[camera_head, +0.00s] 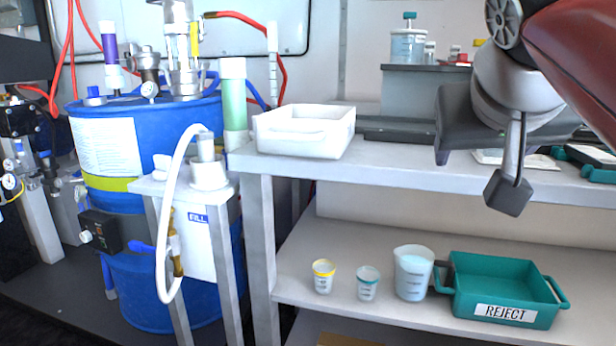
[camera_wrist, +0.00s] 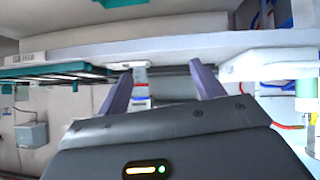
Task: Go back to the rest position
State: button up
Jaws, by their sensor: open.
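My gripper (camera_wrist: 160,72) is open, with its two fingers spread apart and nothing between them in the wrist view. In the head view, my gripper (camera_head: 490,172) hangs at the upper right, in front of the upper shelf (camera_head: 395,158) and above the teal reject bin (camera_head: 504,284). It appears clear of the shelf and of the things on it. My arm comes in from the top right corner and hides part of the back of the shelf.
A white tray (camera_head: 305,132) stands at the upper shelf's left end. Below are a yellow-rimmed cup (camera_head: 323,277), a teal-rimmed cup (camera_head: 367,284) and a jug (camera_head: 413,273). A blue drum (camera_head: 108,190) and a fill stand with a white hose (camera_head: 165,230) are left.

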jog(key=s+a+f+n+g+y+p, duration=0.1)
jog(key=s+a+f+g+y, duration=0.1)
jog(key=f, duration=1.3)
jog(key=s+a+f+n+g+y+p, duration=0.1)
jog(key=s+f, duration=0.4)
jog(key=f, duration=1)
jog(key=shift+a+g+y+p, duration=0.4)
jog(key=shift+a+g+p, duration=0.1)
jog(key=shift+g, duration=0.1)
